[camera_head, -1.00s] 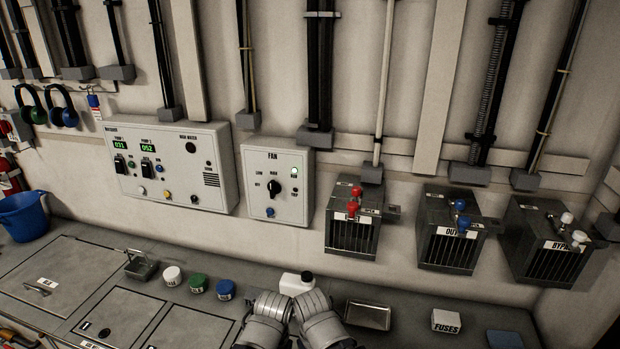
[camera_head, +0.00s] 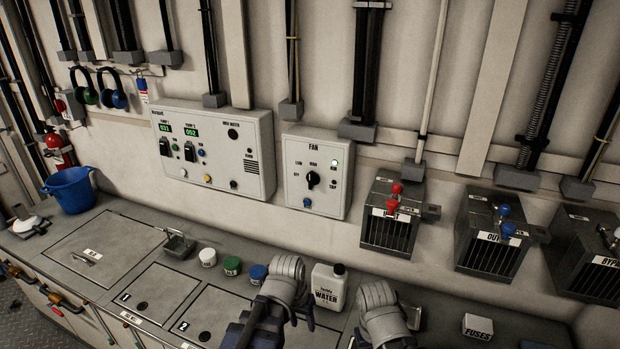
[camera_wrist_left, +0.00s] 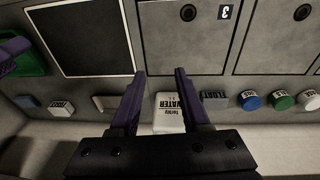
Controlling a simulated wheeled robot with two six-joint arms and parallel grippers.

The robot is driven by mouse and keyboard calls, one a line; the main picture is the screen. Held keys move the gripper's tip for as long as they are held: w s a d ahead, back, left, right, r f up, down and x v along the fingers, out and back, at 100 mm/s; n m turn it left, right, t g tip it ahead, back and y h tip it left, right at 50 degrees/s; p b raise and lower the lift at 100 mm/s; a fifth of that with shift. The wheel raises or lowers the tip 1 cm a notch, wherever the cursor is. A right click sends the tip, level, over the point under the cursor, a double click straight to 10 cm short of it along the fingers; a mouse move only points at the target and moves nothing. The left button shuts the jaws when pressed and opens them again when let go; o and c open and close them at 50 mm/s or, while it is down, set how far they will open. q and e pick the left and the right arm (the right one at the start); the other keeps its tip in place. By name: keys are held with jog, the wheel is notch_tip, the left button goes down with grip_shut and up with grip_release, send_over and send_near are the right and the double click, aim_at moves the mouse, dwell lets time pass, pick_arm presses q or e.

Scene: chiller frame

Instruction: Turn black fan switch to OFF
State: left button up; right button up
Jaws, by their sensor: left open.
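The black fan switch (camera_head: 313,180) is a round knob on the white FAN box (camera_head: 328,200) on the wall, in the head view. LOW and OFF are printed to its left; its exact pointing is too small to tell. My left gripper (camera_head: 279,322) is open and empty, low over the counter, below and apart from the FAN box. Its two dark fingers (camera_wrist_left: 158,72) stand apart in the left wrist view. My right arm shows at the bottom, but its fingertips are out of view.
A white water bottle (camera_head: 327,289) stands on the counter between my arms. White, green and blue round containers (camera_head: 231,266) stand to the left. A pump panel (camera_head: 213,150) is left of the FAN box; a grey finned unit with red valves (camera_head: 388,228) is right.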

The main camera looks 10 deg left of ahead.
pick_arm(q)
jog(key=w+d+r+m+t+h, duration=0.1)
jog(key=w+d+r+t+h, duration=0.15)
jog(key=w, duration=0.35)
jog(key=w+d+r+m+t+h, duration=0.1)
jog(key=w+r+t+h, duration=0.15)
jog(key=w, duration=0.25)
jog(key=n+t+y, duration=0.2)
jog(key=t+y, duration=0.1)
jog(key=t, duration=0.8)
send_near(309, 178)
jog(key=w, duration=0.1)
jog(key=shift+w+d+f, duration=0.1)
jog(key=shift+w+d, duration=0.2)
jog(key=shift+w, duration=1.05)
jog(key=shift+w+d+r, duration=0.1)
jog(key=shift+w+d, duration=0.2)
jog(key=shift+w, duration=1.05)
jog(key=shift+w+d+f, duration=0.1)
jog(key=shift+w+d, duration=0.2)
jog(key=shift+w, duration=1.05)
jog(key=shift+s, duration=0.1)
jog(key=shift+c, duration=0.2)
grip_shut()
